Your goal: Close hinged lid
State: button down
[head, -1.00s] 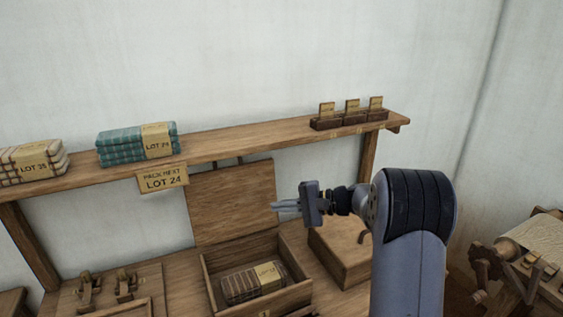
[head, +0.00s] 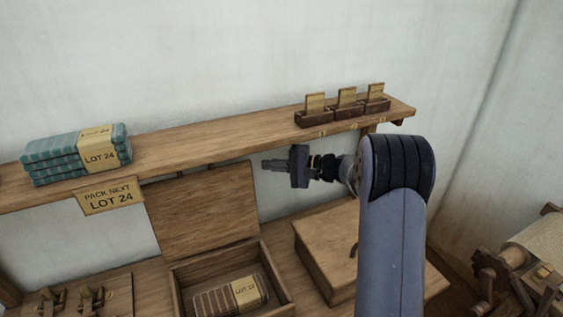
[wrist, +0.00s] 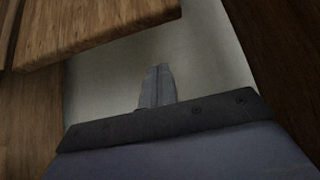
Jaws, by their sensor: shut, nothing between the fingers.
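The hinged lid (head: 203,208) is a flat wooden panel standing upright at the back of an open wooden box (head: 282,283). A striped cloth bundle with a paper label (head: 228,297) lies in the box. My gripper (head: 264,165) is shut and empty, near the lid's upper right corner and under the shelf. In the head view I cannot tell whether it touches the lid. In the wrist view its closed fingers (wrist: 157,86) point at the pale wall, and a wooden board (wrist: 95,30) juts in at upper left.
A wooden shelf (head: 215,145) runs above the lid, carrying a teal cloth stack (head: 65,158) and several small card holders (head: 345,110). A sign (head: 110,196) hangs from its front edge. A closed wooden box (head: 325,245) stands right of the open box.

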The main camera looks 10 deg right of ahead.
jog(key=r+p+x, duration=0.1)
jog(key=p+x, duration=0.1)
jog(key=x, duration=0.4)
jog(key=s, duration=0.1)
jog(key=s+d, duration=0.1)
jog(key=s, duration=0.2)
jog(key=shift+d+f+p, duration=0.1)
jog(key=shift+d+p, duration=0.2)
jog(key=shift+p, duration=0.1)
jog(key=shift+f+b, duration=0.1)
jog(key=shift+b, duration=0.4)
